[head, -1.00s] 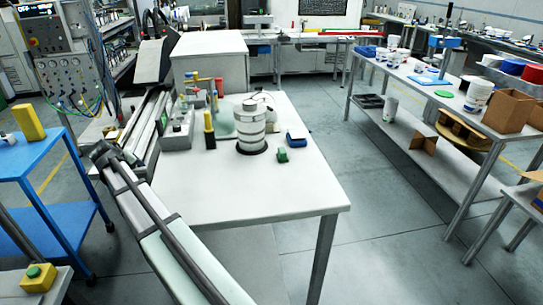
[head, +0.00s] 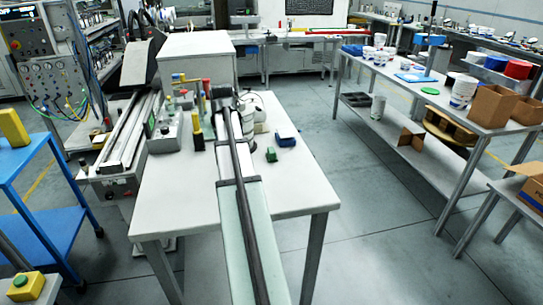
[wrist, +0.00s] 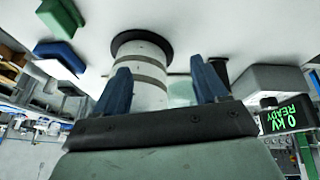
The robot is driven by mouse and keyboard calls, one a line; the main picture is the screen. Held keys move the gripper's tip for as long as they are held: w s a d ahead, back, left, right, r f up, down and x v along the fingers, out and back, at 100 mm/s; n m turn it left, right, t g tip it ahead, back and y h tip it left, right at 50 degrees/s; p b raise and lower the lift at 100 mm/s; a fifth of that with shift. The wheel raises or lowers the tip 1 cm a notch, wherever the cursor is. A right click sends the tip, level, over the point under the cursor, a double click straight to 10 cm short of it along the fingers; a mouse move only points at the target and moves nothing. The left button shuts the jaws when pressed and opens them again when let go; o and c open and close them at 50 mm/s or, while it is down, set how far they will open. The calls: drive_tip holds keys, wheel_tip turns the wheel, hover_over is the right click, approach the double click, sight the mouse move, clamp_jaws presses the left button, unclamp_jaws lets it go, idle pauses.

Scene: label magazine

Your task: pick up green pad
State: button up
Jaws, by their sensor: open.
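The green pad (head: 271,154) is a small green block lying on the white table, right of my arm in the head view. It also shows at the upper left of the wrist view (wrist: 61,17), cut by the frame's edge. My gripper (wrist: 163,78) is open, with its two blue fingers apart. In the wrist view a white banded cylinder (wrist: 148,68) appears beyond and between the fingers; I cannot tell how far off it is. The green pad lies outside the fingers, to their left in that view. In the head view my arm hides the fingers.
A blue block (head: 286,138) lies just behind the green pad and also shows in the wrist view (wrist: 60,58). A yellow-and-black upright object (head: 196,132) stands left of my arm. The white table (head: 300,185) is clear in front of the pad.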

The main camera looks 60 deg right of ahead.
drive_tip(key=m, duration=0.2)
approach(272, 151)
wheel_tip(272, 151, up, 3)
drive_tip(key=y, duration=0.1)
drive_tip(key=x, duration=0.8)
drive_tip(key=shift+s+d+f, duration=0.15)
drive_tip(key=shift+f, duration=0.05)
drive_tip(key=shift+x, duration=2.6)
drive_tip(key=shift+s, duration=0.15)
drive_tip(key=shift+c, duration=0.4)
drive_tip(key=c, duration=1.1)
